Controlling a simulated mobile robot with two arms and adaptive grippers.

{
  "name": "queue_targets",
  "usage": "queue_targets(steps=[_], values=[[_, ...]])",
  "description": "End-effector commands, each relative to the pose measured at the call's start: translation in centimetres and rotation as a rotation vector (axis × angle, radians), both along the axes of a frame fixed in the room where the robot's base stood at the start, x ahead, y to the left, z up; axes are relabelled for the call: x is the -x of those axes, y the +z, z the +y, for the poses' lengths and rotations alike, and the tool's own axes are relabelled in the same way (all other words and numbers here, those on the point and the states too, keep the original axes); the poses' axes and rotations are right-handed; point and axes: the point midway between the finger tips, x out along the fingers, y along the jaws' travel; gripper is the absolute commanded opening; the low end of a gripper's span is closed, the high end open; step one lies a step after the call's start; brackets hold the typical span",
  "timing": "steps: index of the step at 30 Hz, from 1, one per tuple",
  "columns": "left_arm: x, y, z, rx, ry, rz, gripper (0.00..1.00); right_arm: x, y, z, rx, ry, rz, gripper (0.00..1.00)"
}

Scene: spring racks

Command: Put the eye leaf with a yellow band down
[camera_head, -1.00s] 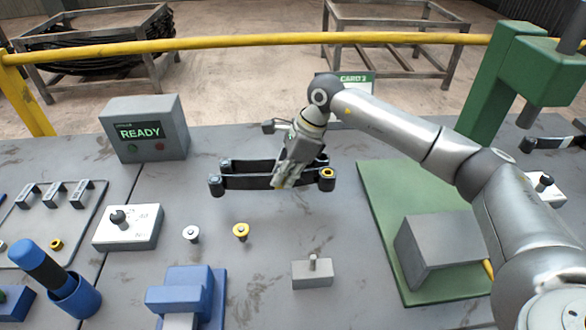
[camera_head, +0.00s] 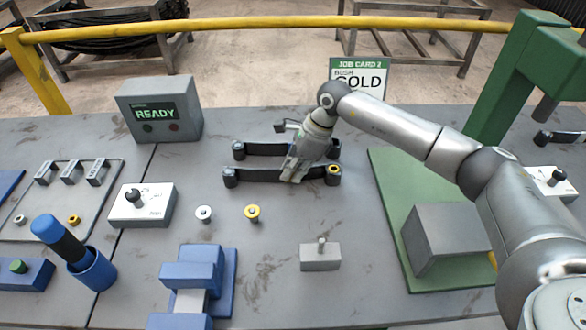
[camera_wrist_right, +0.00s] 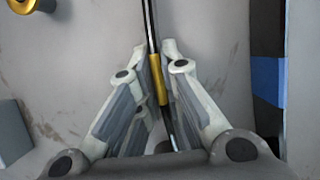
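The eye leaf with a yellow band is a dark bar with an eye at each end, in front of the other leaf in the head view (camera_head: 258,176). Its right eye has a gold ring inside. In the right wrist view the leaf (camera_wrist_right: 151,25) runs edge-on between my fingers, its yellow band level with them. My right gripper (camera_head: 293,176) looks shut on the leaf near the band. The leaf appears at table level; contact underneath is hard to see. A second dark eye leaf (camera_head: 268,149) lies behind, roughly parallel. My left gripper is not in view.
Silver (camera_head: 204,213) and gold (camera_head: 252,212) bushes stand in front of the leaves. Also around are a grey block with a pin (camera_head: 320,257), a blue fixture (camera_head: 195,275), a green plate (camera_head: 387,196), a READY box (camera_head: 160,110) and a job card (camera_head: 360,78).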

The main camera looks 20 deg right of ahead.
Motion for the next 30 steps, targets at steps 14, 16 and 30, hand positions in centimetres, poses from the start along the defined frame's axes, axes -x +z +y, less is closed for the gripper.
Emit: queue_targets(steps=[14,16,30], values=[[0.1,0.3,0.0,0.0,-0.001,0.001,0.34,0.0,0.3,0.0,0.0,-0.001,0.0,0.28],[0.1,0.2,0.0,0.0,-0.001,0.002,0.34,0.0,0.6,-0.2,0.0,-0.002,-0.001,0.28],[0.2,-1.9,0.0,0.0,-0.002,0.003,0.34,0.8,9.0,-3.6,0.0,-0.001,-0.003,0.28]])
